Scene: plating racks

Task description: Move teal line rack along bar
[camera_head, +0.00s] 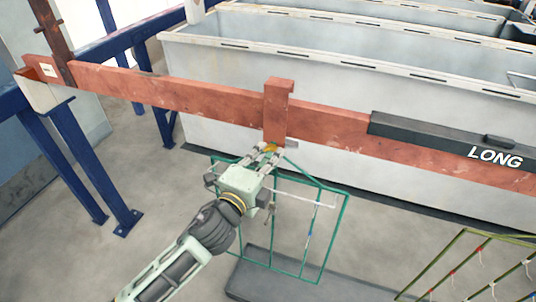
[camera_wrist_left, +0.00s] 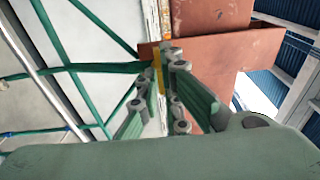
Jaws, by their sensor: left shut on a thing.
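The teal line rack (camera_head: 338,226) is a thin wire frame hanging below the copper-red bar (camera_head: 190,93). A copper-red hook (camera_head: 277,96) sits over the bar above the rack. My left gripper (camera_head: 268,150) is shut on the top of the rack, just under the hook. In the left wrist view, the fingertips (camera_wrist_left: 166,62) close around a narrow upright piece with a yellow strip. Teal rods of the rack (camera_wrist_left: 75,67) spread to the left there, and the hook (camera_wrist_left: 208,16) stands above. The arm hides part of the rack's left side. My right gripper is not in view.
A dark block marked LONG (camera_head: 448,139) lies along the bar at right. Long pale tanks (camera_head: 215,70) stand behind the bar. A blue frame (camera_head: 82,165) supports its left end. An olive rack (camera_head: 445,265) stands lower right. The bar left of the hook is clear.

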